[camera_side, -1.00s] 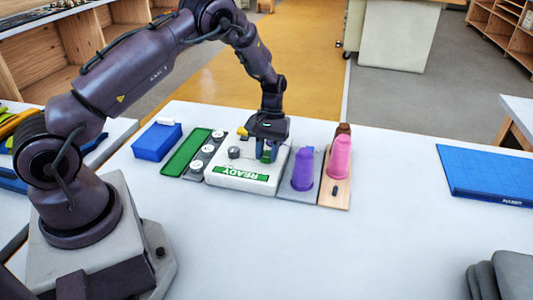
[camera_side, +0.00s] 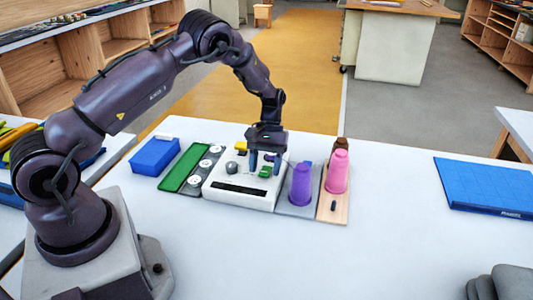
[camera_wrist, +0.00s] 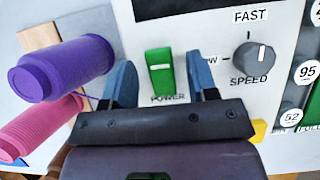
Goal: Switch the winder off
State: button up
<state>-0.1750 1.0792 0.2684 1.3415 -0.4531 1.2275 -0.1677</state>
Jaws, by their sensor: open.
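The winder (camera_side: 220,177) is a white box whose front display strip (camera_side: 238,188) is dark. Its green power switch shows in the side view (camera_side: 265,172) and in the wrist view (camera_wrist: 160,72), where the label POWER sits by it. My gripper (camera_side: 265,166) is over the right part of the winder. In the wrist view my gripper (camera_wrist: 159,78) is open and empty, with one blue finger on either side of the switch. Gaps show between the switch and both fingers. The grey speed knob (camera_wrist: 254,58) is to the right of the fingers there.
Close on the winder's right stand a purple cone (camera_side: 301,184) and a pink cone (camera_side: 337,171). A strip with round white discs (camera_side: 203,165), a green tray (camera_side: 186,166) and a blue box (camera_side: 155,156) lie to its left. The table front is clear.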

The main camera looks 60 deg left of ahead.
jog(key=v, duration=1.2)
jog(key=shift+a+r, duration=0.2)
jog(key=shift+r, duration=0.1)
jog(key=shift+w, duration=0.2)
jog(key=s+d+r+m+t+y, duration=0.1)
jog(key=s+d+r+m+t, duration=0.2)
jog(key=s+d+r, duration=0.2)
jog(key=s+d+r+m+t+y, duration=0.1)
jog(key=s+d+r+m+t, duration=0.2)
jog(key=s, duration=0.9)
jog(key=s+d+r+m+t+y, duration=0.1)
jog(key=s+d+r+m+t, duration=0.2)
jog(key=s+d+r, duration=0.4)
notch_tip(320, 180, up, 3)
jog(key=shift+s+d+y, duration=0.2)
jog(key=shift+s+y, duration=0.2)
jog(key=shift+s, duration=0.6)
